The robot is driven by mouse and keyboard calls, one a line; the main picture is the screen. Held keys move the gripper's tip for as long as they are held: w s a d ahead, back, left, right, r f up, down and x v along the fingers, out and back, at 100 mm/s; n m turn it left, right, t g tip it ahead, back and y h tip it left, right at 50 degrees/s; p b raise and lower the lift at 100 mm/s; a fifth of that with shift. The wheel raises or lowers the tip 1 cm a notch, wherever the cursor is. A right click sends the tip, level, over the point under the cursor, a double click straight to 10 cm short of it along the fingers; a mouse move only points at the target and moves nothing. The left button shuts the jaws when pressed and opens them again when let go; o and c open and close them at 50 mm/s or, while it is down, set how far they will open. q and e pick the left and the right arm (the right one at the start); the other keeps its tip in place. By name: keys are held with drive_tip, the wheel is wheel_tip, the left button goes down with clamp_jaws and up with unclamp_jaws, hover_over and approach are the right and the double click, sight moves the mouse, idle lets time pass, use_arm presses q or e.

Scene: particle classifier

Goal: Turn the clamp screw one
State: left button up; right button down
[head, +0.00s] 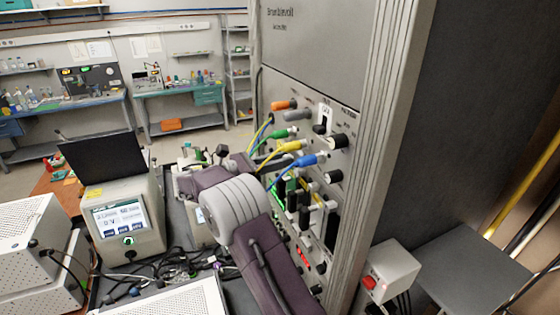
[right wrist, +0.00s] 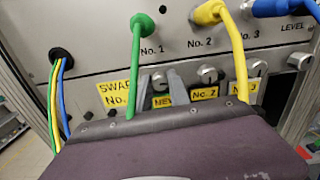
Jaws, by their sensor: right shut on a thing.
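The rack panel (right wrist: 120,62) has a row of small silver clamp screws under the labels No. 1, No. 2 and No. 3. Clamp screw one (right wrist: 160,83) is below the label No. 1, just right of the green cable (right wrist: 135,65). My right gripper (right wrist: 160,88) has a grey finger on each side of this screw and is shut on it. The purple gripper body hides the lower panel. In the head view my right gripper (head: 268,160) reaches the panel among the cables; its fingertips are partly hidden. My left gripper is not in view.
A yellow cable (right wrist: 238,65) hangs in front of the panel, right of clamp screw two (right wrist: 207,74). A blue plug (right wrist: 275,7) is at the upper right. A display box (head: 125,225) and loose cables stand left of my arm.

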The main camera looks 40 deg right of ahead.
drive_tip(key=shift+f, duration=0.1)
drive_tip(key=c, duration=1.5)
unclamp_jaws()
drive_tip(key=p+v, duration=0.3)
drive_tip(key=v, duration=0.8)
drive_tip(key=shift+w+a, duration=0.1)
drive_tip(key=shift+a, duration=0.25)
drive_tip(key=shift+o, duration=0.2)
